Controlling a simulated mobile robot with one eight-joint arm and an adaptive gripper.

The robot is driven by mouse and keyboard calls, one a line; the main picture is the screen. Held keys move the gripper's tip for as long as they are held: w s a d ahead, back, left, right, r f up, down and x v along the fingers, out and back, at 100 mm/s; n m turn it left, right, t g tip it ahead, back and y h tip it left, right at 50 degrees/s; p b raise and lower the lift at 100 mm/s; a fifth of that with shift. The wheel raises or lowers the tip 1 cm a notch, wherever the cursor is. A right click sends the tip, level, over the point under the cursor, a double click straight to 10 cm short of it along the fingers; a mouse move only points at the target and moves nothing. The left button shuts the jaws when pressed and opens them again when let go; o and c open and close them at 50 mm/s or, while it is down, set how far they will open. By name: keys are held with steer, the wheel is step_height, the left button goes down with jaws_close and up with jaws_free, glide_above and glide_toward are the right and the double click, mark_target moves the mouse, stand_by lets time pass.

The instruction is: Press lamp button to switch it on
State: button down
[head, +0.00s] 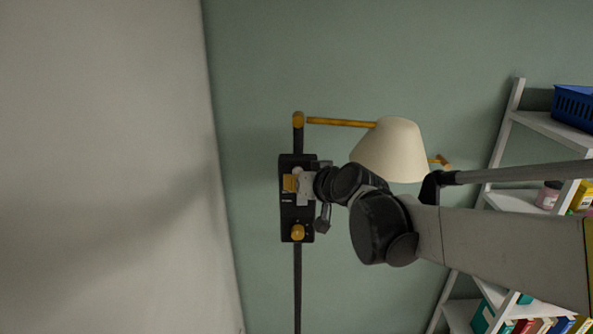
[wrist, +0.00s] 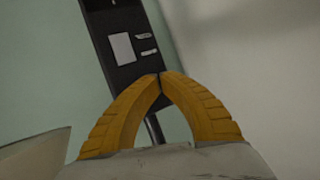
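The wall lamp has a cream shade (head: 390,150) on a yellow arm, with a black plate (head: 288,215) on a dark vertical rod. The shade looks unlit. In the wrist view the plate (wrist: 105,30) shows a pale rectangle (wrist: 122,48) beside two small light marks; I cannot tell which part is the button. My gripper (head: 288,183) is in front of the plate in the head view and hides its middle. In the wrist view its yellow fingers (wrist: 160,76) meet at the tips, empty. Contact with the plate cannot be told.
A white shelf unit (head: 545,125) stands at the right with a blue basket (head: 574,106), jars and books. A pale wall (head: 100,150) fills the left. The green wall (head: 350,60) around the lamp is otherwise bare.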

steer(key=shift+w, duration=0.15)
steer(key=shift+w, duration=0.45)
stand_by(0.6)
steer(key=shift+s, duration=0.65)
steer(key=s, duration=0.6)
steer(key=shift+a+f, duration=0.1)
